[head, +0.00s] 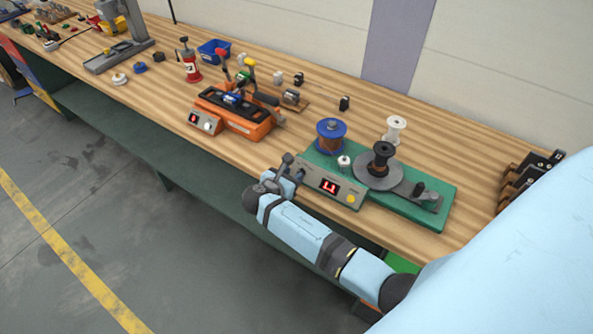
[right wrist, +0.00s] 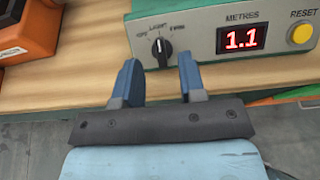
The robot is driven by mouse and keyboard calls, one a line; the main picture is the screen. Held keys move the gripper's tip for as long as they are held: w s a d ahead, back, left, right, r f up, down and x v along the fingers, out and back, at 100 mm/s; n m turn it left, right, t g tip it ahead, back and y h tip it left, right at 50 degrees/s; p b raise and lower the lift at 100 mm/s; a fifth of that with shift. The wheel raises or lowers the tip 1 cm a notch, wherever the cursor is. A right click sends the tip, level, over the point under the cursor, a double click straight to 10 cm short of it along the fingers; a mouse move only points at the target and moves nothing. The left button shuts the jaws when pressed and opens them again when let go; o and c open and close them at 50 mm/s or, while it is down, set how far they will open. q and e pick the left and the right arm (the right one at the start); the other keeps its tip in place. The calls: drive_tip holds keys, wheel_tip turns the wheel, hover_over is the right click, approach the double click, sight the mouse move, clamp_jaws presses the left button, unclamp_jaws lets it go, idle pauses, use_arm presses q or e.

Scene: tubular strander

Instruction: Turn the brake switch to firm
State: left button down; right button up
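The brake switch (right wrist: 161,47) is a black knob on the grey front panel (right wrist: 205,35) of the green-based winder (head: 437,213). The labels above it look like OFF, LIGHT and FIRM, and its pale pointer mark stands nearly upright, towards LIGHT. My right gripper (right wrist: 158,68) is open and empty, its two blue fingers apart just in front of and below the knob, one to each side. In the head view my right gripper (head: 287,168) is at the panel's left end and hides the knob. My left gripper is not in view.
The panel also has a red display (right wrist: 242,39) reading 1.1 and a yellow reset button (right wrist: 301,34). A blue spool (head: 331,135) and a black spool (head: 381,158) stand on the winder. An orange machine (head: 240,117) stands to the left on the wooden bench (head: 255,163).

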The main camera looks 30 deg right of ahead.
sight(299, 171)
drive_tip(key=shift+x, duration=1.15)
drive_tip(key=shift+w+d+f, duration=0.2)
drive_tip(key=shift+d, duration=0.2)
clamp_jaws()
